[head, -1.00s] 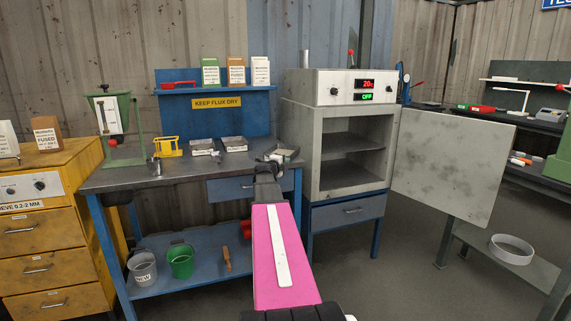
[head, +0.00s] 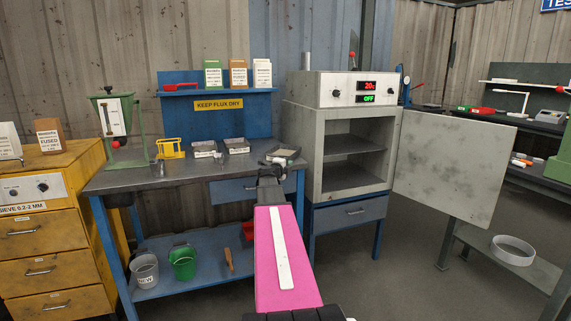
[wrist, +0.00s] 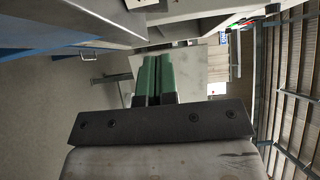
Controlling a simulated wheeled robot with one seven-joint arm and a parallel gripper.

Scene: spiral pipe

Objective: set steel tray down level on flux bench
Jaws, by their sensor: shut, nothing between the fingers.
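The flux bench (head: 130,179) has a grey top and blue legs. A steel tray (head: 291,152) is at the right end of its top, near the oven, partly hidden by my wrist. It looks roughly level, but I cannot tell if it lies fully flat. My gripper (head: 270,163) is at the front right of the bench, just in front of the right-end tray. In the wrist view its green fingers (wrist: 153,78) are together with nothing between them.
An oven (head: 345,150) stands right of the bench, its door (head: 452,168) swung open to the right. A yellow rack (head: 171,148) and a green hopper (head: 115,118) stand on the bench's left side. Buckets (head: 183,262) sit on the lower shelf.

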